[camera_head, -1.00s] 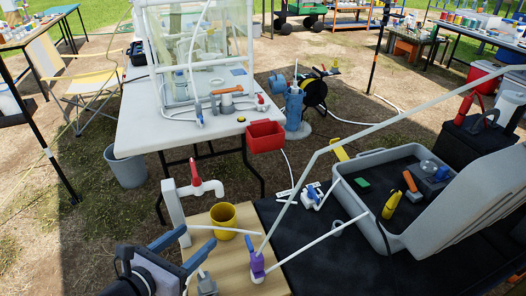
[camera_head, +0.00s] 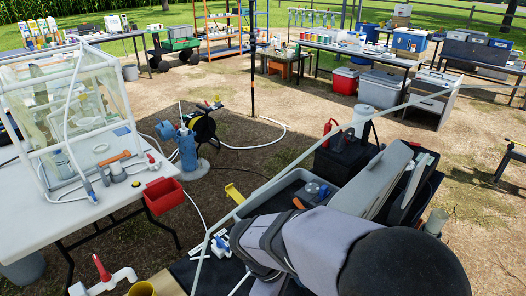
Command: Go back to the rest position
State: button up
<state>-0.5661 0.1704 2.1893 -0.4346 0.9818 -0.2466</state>
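My arm shows large at the lower right of the head view, with grey-lilac links and a big black rounded joint. It passes in front of the grey open case (camera_head: 285,190) and hides part of it and the dark table beneath. My gripper is not in view, so its fingers and anything between them cannot be seen.
A white table (camera_head: 35,225) with a clear tented frame (camera_head: 70,110) stands at left. A red bin (camera_head: 162,194) hangs at its edge. A white tap with a red handle (camera_head: 102,270) and a yellow cup (camera_head: 142,289) are at bottom left. Open ground lies beyond.

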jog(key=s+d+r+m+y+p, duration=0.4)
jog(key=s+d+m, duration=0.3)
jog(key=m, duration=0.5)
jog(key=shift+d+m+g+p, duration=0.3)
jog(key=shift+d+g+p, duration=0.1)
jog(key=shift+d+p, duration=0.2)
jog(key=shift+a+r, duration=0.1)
